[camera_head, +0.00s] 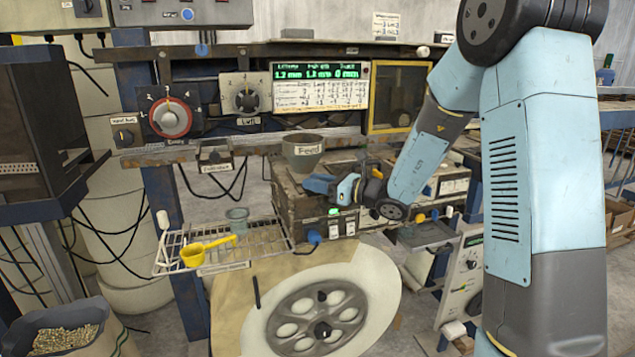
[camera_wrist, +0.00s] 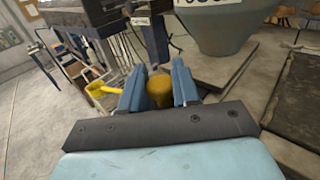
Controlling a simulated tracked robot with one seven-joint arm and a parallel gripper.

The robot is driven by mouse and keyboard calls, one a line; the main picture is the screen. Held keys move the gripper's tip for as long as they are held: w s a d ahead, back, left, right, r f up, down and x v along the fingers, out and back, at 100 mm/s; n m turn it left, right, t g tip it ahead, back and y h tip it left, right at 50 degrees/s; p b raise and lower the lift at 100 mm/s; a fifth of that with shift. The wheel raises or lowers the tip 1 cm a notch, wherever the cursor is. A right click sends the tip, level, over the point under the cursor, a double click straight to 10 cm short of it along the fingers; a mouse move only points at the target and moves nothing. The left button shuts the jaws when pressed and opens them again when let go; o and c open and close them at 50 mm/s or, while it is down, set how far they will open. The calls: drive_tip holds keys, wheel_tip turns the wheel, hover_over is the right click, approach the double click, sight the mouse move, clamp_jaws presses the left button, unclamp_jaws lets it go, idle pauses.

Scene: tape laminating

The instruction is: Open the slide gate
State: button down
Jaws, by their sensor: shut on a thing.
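My gripper (camera_head: 333,186) is low in front of the grey feed hopper (camera_head: 304,152), at the top of the machine's brown box housing. In the wrist view, my gripper (camera_wrist: 158,84) has its two blue fingers on either side of a round yellow-brown knob (camera_wrist: 160,92) and is shut on it. The hopper (camera_wrist: 226,22) stands just beyond and to the right in that view. The knob is hidden by the fingers in the head view. The slide gate itself cannot be made out clearly, nor how far it is open.
A wire rack (camera_head: 262,243) at left holds a yellow scoop (camera_head: 193,254) and a small grey-green cup (camera_head: 237,220). A large pale disc (camera_head: 376,284) with a spoked hub stands below. A control panel (camera_head: 222,112) with dials spans behind. A grain container (camera_head: 66,338) is at lower left.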

drive_tip(key=shift+s+d, duration=0.15)
drive_tip(key=shift+s, duration=0.35)
drive_tip(key=shift+s+d, duration=0.15)
drive_tip(key=shift+s, duration=0.35)
drive_tip(key=c, duration=0.9)
unclamp_jaws()
drive_tip(key=shift+s, duration=0.1)
drive_tip(key=shift+d, duration=0.15)
drive_tip(key=v, duration=1.3)
drive_tip(key=shift+s+d, duration=0.2)
drive_tip(key=shift+d, duration=0.05)
drive_tip(key=shift+a, duration=0.1)
